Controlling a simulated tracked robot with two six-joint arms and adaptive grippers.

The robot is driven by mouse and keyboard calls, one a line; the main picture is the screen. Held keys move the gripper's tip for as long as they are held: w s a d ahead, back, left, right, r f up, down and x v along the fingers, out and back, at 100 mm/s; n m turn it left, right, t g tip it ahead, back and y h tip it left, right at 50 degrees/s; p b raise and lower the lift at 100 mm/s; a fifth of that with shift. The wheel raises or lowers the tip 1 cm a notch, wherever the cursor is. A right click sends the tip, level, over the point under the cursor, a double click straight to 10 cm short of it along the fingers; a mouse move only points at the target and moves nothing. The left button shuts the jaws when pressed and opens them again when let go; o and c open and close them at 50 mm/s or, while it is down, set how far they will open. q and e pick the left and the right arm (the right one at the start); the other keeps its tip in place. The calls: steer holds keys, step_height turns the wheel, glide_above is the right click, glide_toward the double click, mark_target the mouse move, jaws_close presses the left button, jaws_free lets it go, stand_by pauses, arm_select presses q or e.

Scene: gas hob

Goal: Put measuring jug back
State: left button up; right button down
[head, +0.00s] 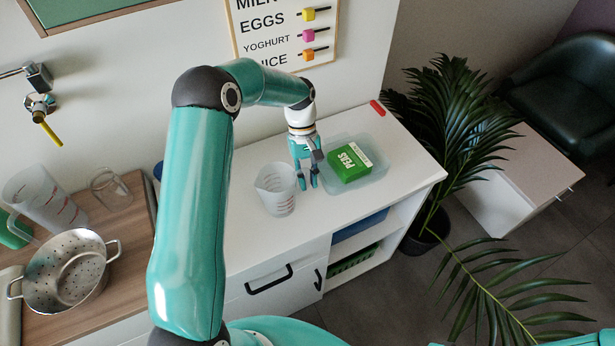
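A small translucent measuring jug (277,193) with red marks stands upright on the white counter. A larger translucent jug (48,200) with red marks stands on the wooden worktop at the far left. My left gripper (308,183) points down just right of the small jug. Its two fingers look apart, with a gap between them and nothing clearly held. The near finger is very close to the jug's right side; I cannot tell whether it touches. My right gripper is out of view.
A translucent tray (364,185) with a green peas box (347,163) sits right of the gripper. A steel colander (67,270) and a clear glass (111,189) are on the wooden worktop (133,233). A red item (377,108) lies at the counter's back edge. A plant (445,130) stands beyond.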

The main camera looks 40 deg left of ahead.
arm_select(q)
steer(key=shift+o, duration=1.1)
steer(key=shift+r, duration=0.15)
steer(key=shift+w+r, duration=0.1)
steer(key=shift+r, duration=0.05)
steer(key=b+v, duration=0.1)
steer(key=v, duration=1)
steer(key=shift+r, duration=0.35)
